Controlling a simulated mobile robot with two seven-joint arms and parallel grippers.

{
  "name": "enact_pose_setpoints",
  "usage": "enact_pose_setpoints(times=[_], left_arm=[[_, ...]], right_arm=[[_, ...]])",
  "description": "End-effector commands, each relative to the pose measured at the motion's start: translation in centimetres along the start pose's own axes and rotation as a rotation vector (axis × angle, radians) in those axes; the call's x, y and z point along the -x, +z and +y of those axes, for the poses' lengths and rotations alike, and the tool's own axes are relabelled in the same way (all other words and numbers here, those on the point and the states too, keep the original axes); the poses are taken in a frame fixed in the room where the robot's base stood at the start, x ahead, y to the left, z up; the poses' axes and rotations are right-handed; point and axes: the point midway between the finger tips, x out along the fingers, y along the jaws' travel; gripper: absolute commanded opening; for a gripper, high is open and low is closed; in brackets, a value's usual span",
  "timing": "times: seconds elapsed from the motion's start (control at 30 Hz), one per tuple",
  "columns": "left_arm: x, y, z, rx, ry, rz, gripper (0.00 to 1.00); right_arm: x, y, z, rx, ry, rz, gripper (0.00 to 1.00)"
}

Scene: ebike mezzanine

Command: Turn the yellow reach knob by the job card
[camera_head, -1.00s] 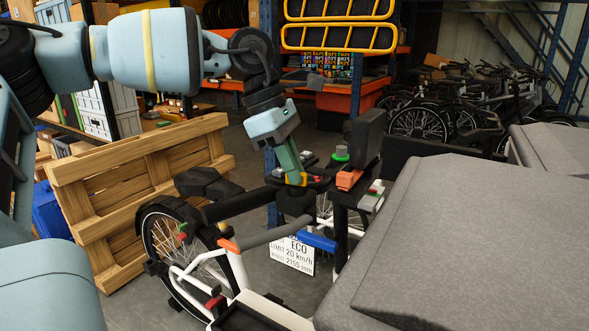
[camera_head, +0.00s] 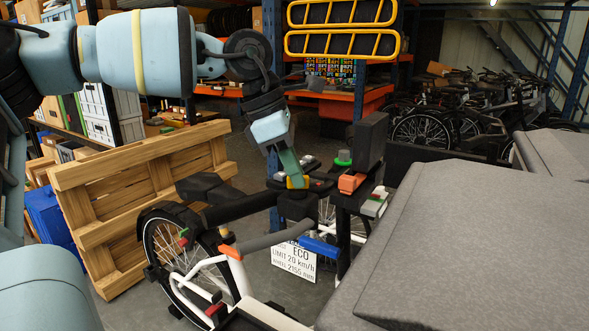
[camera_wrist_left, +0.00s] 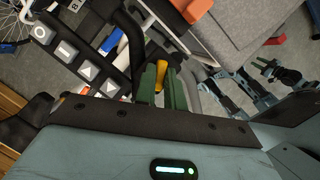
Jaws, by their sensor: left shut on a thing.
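The yellow reach knob (camera_head: 298,183) sits on the dark handlebar assembly of a white-framed bike. The job card (camera_head: 294,263), a white plate reading ECO, LIMIT 20 km/h and 2150 mm, hangs below it. My left gripper (camera_head: 293,176) comes down from above with its green fingers on the knob. In the left wrist view, the green fingers (camera_wrist_left: 160,84) are shut on the yellow knob (camera_wrist_left: 161,68), which shows partly between and beyond their tips. The fingers hide part of the knob.
A keypad with grey buttons (camera_wrist_left: 75,52) lies close beside the fingers. An orange block (camera_head: 352,183), a green round knob (camera_head: 343,158) and a blue grip (camera_head: 318,246) are near. A large grey covered shape (camera_head: 480,245) fills the right. A wooden pallet (camera_head: 95,205) leans at left.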

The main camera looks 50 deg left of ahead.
Motion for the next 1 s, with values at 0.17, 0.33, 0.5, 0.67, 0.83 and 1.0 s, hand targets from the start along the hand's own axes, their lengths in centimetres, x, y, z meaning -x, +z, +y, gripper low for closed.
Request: enact_pose_setpoints(times=[0.17, 0.33, 0.5, 0.67, 0.83, 1.0], left_arm=[[0.1, 0.0, 0.0, 0.001, 0.002, -0.001, 0.28], [0.0, 0.0, 0.0, 0.000, 0.001, -0.001, 0.33], [0.2, 0.0, 0.0, 0.000, 0.001, -0.001, 0.33], [1.7, 0.1, 0.1, 0.000, 0.003, -0.003, 0.33], [4.5, 0.1, 0.1, 0.001, 0.003, -0.004, 0.33], [6.8, 0.1, 0.1, 0.000, 0.004, -0.003, 0.33]], right_arm=[[0.0, 0.1, 0.0, 0.000, 0.000, -0.001, 0.36], [0.0, 0.2, 0.0, 0.000, 0.000, -0.005, 0.36], [0.0, 0.3, 0.0, 0.000, 0.000, -0.007, 0.36], [0.0, 0.2, 0.0, 0.000, 0.000, -0.006, 0.36], [0.1, 0.1, 0.0, 0.000, 0.000, -0.004, 0.36], [0.2, 0.0, 0.0, 0.000, 0.000, -0.002, 0.36]])
